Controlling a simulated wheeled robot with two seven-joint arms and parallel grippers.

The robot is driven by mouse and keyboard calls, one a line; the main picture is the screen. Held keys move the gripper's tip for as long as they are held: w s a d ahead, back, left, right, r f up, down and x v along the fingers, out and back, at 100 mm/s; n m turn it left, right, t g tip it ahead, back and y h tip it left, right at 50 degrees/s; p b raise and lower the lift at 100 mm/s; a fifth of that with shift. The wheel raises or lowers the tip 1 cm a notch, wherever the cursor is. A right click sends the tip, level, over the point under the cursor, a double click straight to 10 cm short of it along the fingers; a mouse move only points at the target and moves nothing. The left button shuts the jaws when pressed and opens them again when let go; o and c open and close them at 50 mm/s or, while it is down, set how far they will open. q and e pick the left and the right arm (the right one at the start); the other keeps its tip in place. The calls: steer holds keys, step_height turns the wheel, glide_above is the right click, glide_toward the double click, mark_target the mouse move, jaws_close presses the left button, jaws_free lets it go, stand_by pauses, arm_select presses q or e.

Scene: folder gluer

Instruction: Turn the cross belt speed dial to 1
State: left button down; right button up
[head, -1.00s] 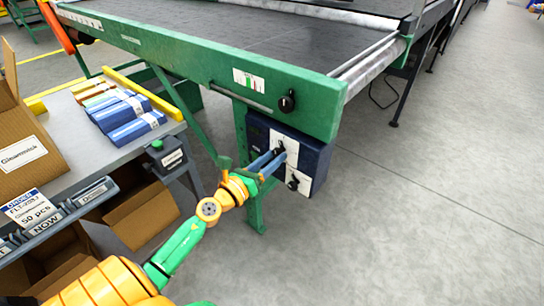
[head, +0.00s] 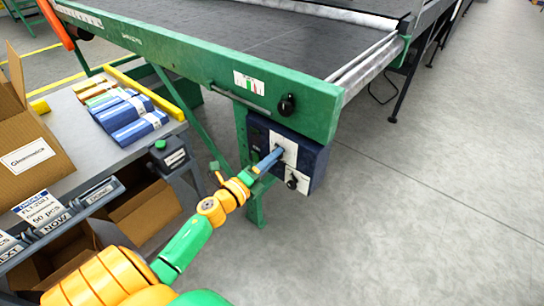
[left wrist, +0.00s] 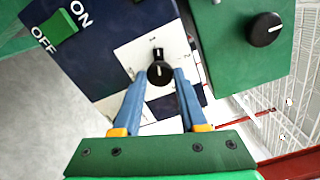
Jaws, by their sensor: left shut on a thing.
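A black dial (left wrist: 160,73) with a pale pointer mark sits on a white plate (left wrist: 135,56) on the dark blue control box (head: 316,154). The marks around the dial are too small to read surely. My left gripper (head: 278,153) reaches the plate from the lower left. In the left wrist view its two blue fingers (left wrist: 159,84) stand on either side of the dial, shut on it. In the head view the fingers hide this dial. My right gripper is not in view.
A second dial (head: 292,183) sits lower on the box. A black knob (head: 287,104) is on the green conveyor frame (head: 200,75) above. A green ON/OFF switch (left wrist: 60,29) is beside the plate. A grey bench (head: 75,125) with boxes stands left; the right floor is clear.

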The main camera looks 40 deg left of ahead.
arm_select(q)
steer(key=shift+n, duration=0.9)
steer(key=shift+p, duration=0.3)
steer(key=shift+c, duration=2.3)
jaws_free()
steer(key=s, duration=0.7)
steer(key=shift+a, duration=0.25)
